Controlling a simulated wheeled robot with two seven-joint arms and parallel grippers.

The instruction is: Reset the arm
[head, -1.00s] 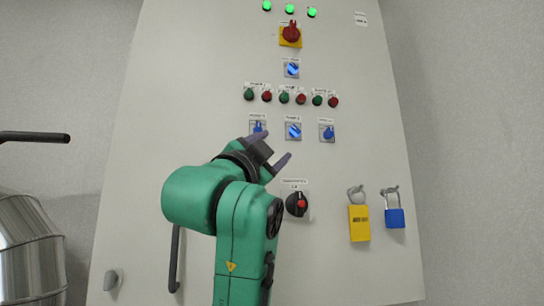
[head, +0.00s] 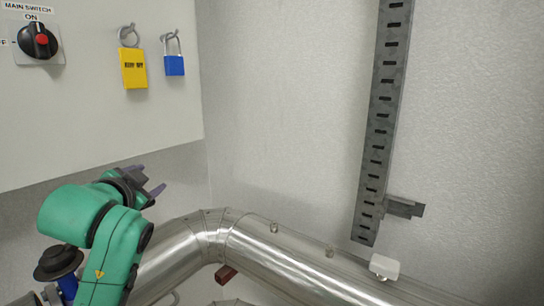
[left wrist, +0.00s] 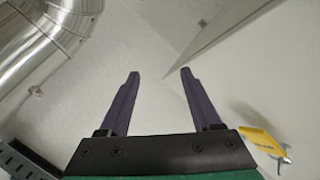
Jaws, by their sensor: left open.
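My left arm is green and comes in at the lower left of the head view. Its gripper (head: 153,179) has dark purple fingers, spread apart with nothing between them. It is below the control cabinet's lower edge in the picture and above the silver pipe, touching neither as far as I can tell. In the left wrist view both fingers (left wrist: 160,73) stand wide apart over pale floor or wall. My right gripper is not in view.
A silver pipe (head: 270,255) crosses below. A slotted grey rail (head: 380,120) runs up the wall. The wall between is bare.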

